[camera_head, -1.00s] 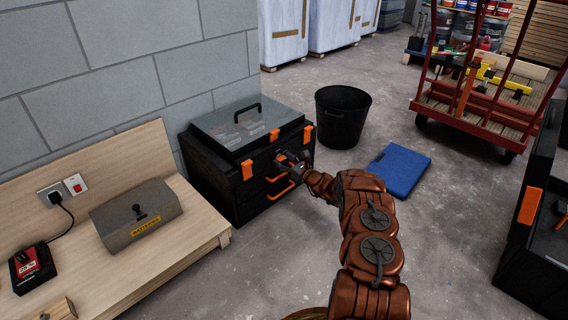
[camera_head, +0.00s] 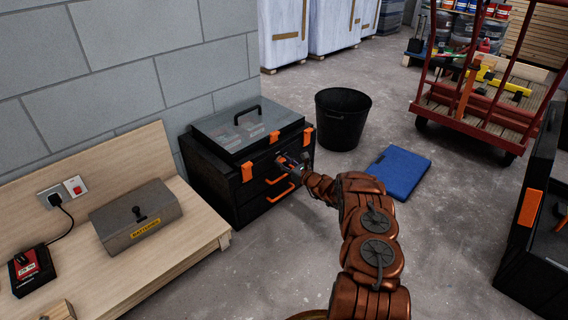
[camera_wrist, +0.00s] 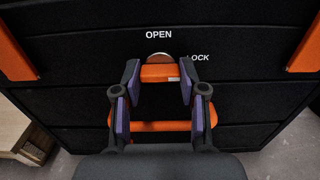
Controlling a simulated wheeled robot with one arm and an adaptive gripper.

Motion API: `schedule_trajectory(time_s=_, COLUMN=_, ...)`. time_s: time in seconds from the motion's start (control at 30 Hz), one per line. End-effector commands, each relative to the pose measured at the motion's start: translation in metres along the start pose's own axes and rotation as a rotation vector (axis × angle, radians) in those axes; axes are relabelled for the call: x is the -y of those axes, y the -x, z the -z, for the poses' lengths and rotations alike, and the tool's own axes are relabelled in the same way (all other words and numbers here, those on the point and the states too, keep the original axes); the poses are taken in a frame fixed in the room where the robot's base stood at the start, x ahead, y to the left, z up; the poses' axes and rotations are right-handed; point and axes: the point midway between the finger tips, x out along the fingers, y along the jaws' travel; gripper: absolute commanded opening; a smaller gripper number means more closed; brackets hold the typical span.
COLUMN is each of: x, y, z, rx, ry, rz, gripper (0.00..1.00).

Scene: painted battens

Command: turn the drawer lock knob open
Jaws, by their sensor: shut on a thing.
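The black tool chest (camera_head: 225,187) with orange latches stands on the floor against the block wall. In the wrist view the orange lock knob (camera_wrist: 160,73) is on its black front, with a silver round plate partly showing above it. The white word OPEN is above the knob and LOCK is to its upper right, its first letter partly covered. My gripper (camera_wrist: 159,78) has its purple-padded fingers on both sides of the knob and is shut on it. In the head view my gripper (camera_head: 290,163) is at the chest front, and the knob is mostly hidden there.
An orange drawer handle (camera_wrist: 160,126) lies just below the knob. A wooden bench (camera_head: 180,242) with a grey box stands left of the chest. A black bucket (camera_head: 341,132) and a blue case (camera_head: 399,172) are on the floor to the right.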

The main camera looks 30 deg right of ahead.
Motion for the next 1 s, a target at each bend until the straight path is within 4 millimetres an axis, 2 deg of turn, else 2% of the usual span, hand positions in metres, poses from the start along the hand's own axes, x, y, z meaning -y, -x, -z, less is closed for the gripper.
schedule_trajectory(time_s=0.47, x=-0.0018, y=-0.0003, z=-0.0035, rx=-0.003, ry=0.136, rz=-0.002, gripper=0.07)
schedule_trajectory(time_s=1.0, x=-0.0017, y=-0.0016, z=-0.0006, rx=0.0, ry=0.531, rz=-0.003, gripper=0.07)
